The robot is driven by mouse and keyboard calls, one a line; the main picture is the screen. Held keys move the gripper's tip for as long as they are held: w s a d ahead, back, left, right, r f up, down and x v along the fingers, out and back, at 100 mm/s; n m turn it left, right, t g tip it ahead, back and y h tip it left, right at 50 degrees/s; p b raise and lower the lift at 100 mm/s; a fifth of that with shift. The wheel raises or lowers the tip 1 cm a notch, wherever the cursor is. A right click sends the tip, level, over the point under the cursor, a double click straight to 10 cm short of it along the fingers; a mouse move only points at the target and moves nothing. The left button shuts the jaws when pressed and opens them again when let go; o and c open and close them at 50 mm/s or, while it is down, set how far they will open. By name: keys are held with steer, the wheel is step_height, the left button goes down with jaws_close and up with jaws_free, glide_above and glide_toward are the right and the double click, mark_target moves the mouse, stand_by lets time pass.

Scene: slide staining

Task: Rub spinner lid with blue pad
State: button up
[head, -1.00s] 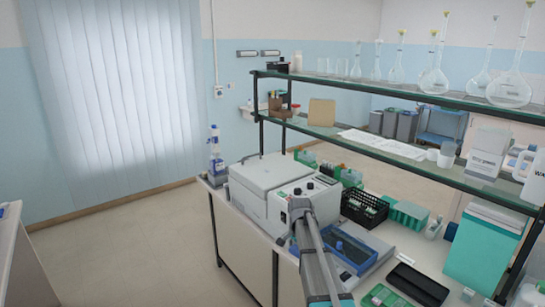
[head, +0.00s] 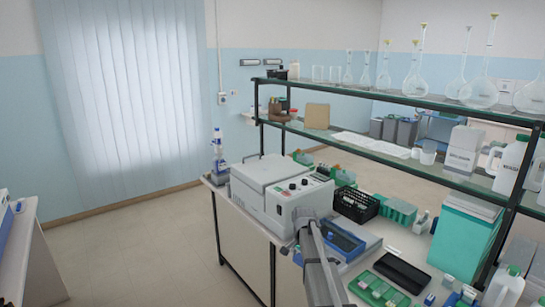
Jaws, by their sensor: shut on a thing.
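The spinner is most likely the boxy pale grey machine (head: 284,205) at the bench's left part. Its broad flat lid (head: 268,172) is closed, and its front panel has a small display and knobs. My arm rises from the bottom edge and ends in front of the machine's lower right corner. My gripper cannot be made out there; the arm links hide it. No blue pad can be made out either. A little blue shows beside the arm's end, but I cannot tell what it is.
A blue-topped device (head: 345,241) stands right of the spinner, with a black basket (head: 357,205) behind it. A black tray (head: 402,273) and green racks lie further right. A glass shelf (head: 380,145) with bottles overhangs the bench's back. The floor at left is clear.

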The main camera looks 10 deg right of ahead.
steer(key=shift+s, duration=0.15)
steer(key=shift+s, duration=0.1)
steer(key=shift+d, duration=0.2)
steer(key=shift+s+d, duration=0.1)
steer(key=shift+d, duration=0.6)
steer(key=shift+w, duration=0.2)
